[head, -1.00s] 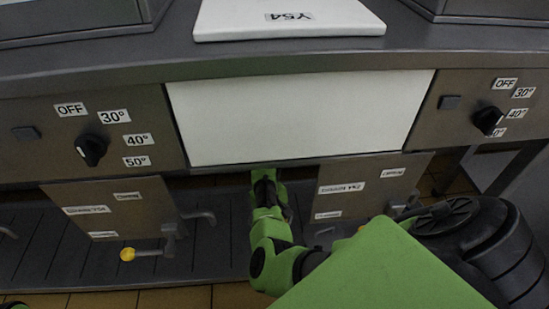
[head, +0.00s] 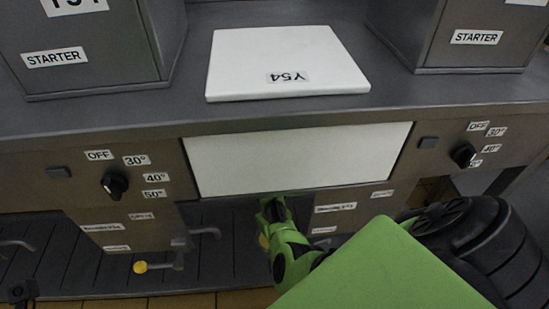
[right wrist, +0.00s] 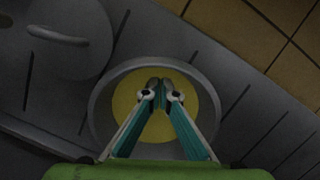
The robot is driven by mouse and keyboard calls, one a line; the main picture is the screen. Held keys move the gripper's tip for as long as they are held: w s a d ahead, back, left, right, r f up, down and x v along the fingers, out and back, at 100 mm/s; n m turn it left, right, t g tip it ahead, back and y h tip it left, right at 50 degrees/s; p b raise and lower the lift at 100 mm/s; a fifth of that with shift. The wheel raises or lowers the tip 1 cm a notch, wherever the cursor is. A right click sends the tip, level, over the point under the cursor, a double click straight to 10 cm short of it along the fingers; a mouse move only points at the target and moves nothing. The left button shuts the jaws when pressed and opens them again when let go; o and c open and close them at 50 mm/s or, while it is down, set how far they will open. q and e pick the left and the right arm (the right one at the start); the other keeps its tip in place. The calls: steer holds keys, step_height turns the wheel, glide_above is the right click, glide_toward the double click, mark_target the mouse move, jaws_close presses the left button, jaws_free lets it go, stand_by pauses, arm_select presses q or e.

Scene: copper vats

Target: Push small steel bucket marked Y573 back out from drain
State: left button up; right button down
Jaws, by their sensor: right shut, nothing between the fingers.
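In the right wrist view a round grey steel bucket (right wrist: 97,108) with a yellow inside stands on the dark slatted floor strip. No Y573 mark is legible. My right gripper (right wrist: 160,90) is shut and empty, its fingertips over the yellow middle of the bucket; I cannot tell how deep they reach. A small yellow patch shows left of that arm. A dark part at the bottom left edge, likely my left gripper (head: 19,292), is too cut off to read.
A white board marked Y54 (head: 285,55) lies on the counter between two STARTER boxes. Under the counter are dials and a lever with a yellow knob (head: 140,267). In the wrist view a grey rounded part with a handle (right wrist: 58,35) is close by; tan tiles (right wrist: 245,30) are at upper right.

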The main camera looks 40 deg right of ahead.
steer(key=shift+s+r+p, duration=0.25)
steer(key=shift+s+p, duration=0.1)
steer(key=shift+s, duration=0.25)
steer(key=shift+s+f, duration=0.25)
steer(key=shift+s, duration=0.1)
steer(key=shift+a, duration=0.1)
steer(key=v, duration=1.2)
